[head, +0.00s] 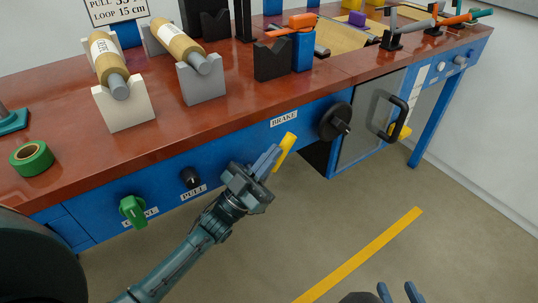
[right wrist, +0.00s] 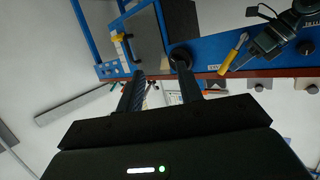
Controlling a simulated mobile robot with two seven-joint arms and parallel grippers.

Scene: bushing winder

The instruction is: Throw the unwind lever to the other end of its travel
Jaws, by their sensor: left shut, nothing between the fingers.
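A yellow lever (head: 285,150) sticks out from the blue front panel below the label BRAKE; I see no label reading unwind. It also shows in the right wrist view (right wrist: 233,53). My left gripper (head: 268,158) is shut and empty, its fingertips right beside the lever on its left side. I cannot tell if they touch it. The lever's lower end is partly hidden behind the fingers. My left gripper also shows in the right wrist view (right wrist: 254,48). My right gripper (head: 398,292) is open and empty at the bottom of the head view, well away from the bench.
A black handwheel (head: 333,122) sits right of the lever, then a door with a black handle (head: 397,119). A black knob (head: 190,178) marked PULL and a green knob (head: 133,210) are to the left. The red benchtop (head: 150,150) overhangs above. The floor in front is clear.

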